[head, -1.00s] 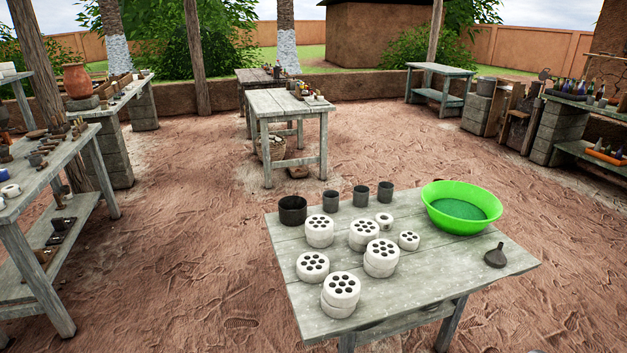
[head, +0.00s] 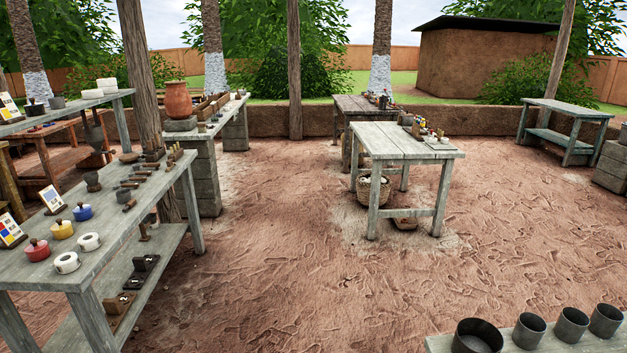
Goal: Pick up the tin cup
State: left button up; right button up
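Three grey metal-looking cups stand in a row on the near table (head: 443,343) at the bottom right of the head view: a left one (head: 529,331), a middle one (head: 571,325) and a right one (head: 606,320). A wider, darker round pot (head: 477,337) stands to their left, cut by the lower edge. I cannot tell which of these, if any, is the tin cup. Neither of my grippers is in view.
A long grey table (head: 120,238) at left holds a red pot (head: 37,250), a yellow pot (head: 61,229) and small tools. A plank table (head: 400,140) stands mid-yard with a basket (head: 373,190) beneath. Bare red ground (head: 270,270) lies open between.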

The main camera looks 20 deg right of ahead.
aim_at(571, 323)
jog(key=i+z, duration=0.45)
jog(key=i+j+z, duration=0.1)
jog(key=i+z, duration=0.3)
jog(key=i, duration=0.25)
jog(key=i+j+z, duration=0.45)
jog(key=i+l, duration=0.1)
